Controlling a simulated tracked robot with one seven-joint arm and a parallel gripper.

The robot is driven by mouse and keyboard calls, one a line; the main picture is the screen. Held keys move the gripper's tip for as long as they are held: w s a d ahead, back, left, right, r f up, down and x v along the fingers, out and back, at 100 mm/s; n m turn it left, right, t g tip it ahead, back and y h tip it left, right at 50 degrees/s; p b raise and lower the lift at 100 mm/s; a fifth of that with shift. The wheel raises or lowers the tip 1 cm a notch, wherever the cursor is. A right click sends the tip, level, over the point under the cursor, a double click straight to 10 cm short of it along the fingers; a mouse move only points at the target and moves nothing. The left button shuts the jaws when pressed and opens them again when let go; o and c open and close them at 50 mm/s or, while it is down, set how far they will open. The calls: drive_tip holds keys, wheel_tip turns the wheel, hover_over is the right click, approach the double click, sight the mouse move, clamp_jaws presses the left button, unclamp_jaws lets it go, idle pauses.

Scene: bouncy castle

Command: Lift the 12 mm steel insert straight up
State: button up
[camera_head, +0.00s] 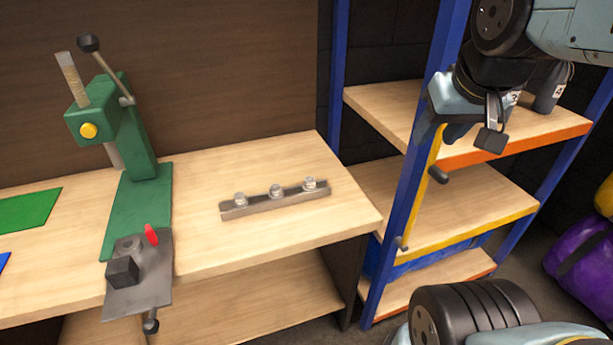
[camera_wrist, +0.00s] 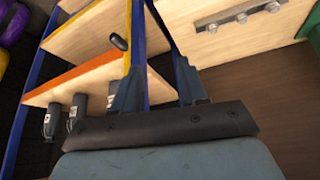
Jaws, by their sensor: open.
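Three small steel inserts stand upright in a row on a grey metal bar (camera_head: 258,207) on the workbench: the left insert (camera_head: 240,199), the middle insert (camera_head: 277,191) and the right insert (camera_head: 310,183). They look alike, and I cannot tell which is the 12 mm one. The bar with its inserts also shows at the top right of the wrist view (camera_wrist: 228,20). My gripper (camera_head: 468,135) is up at the right, in front of the shelf rack and well apart from the inserts. In the wrist view its two fingers (camera_wrist: 158,70) are spread, with nothing between them.
A green lever press (camera_head: 137,190) stands left of the bar, with a grey metal fixture (camera_head: 140,275) at the bench's front. The bench around the bar is clear.

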drive_tip(key=shift+o, duration=1.4)
drive_tip(key=shift+w, duration=0.15)
drive_tip(key=shift+o, duration=0.4)
drive_tip(key=w+a+f+n+g+h, duration=0.1)
drive_tip(key=w+a+f+n, duration=0.1)
drive_tip(key=w+n, duration=0.4)
drive_tip(key=shift+a+n+h, duration=0.2)
drive_tip(key=shift+n+h, duration=0.2)
drive_tip(key=shift+n, duration=0.2)
drive_tip(key=n, duration=2.3)
approach(309, 180)
drive_tip(key=shift+g, duration=0.4)
drive_tip(key=w+f, duration=0.2)
drive_tip(key=f, duration=0.1)
drive_tip(key=shift+w+d+f, duration=0.1)
drive_tip(key=shift+w+d, duration=0.15)
drive_tip(key=shift+d, duration=0.05)
drive_tip(key=shift+s+x, duration=0.15)
drive_tip(key=shift+x, duration=1.2)
drive_tip(key=shift+s+x, duration=0.1)
drive_tip(key=shift+x, duration=1.25)
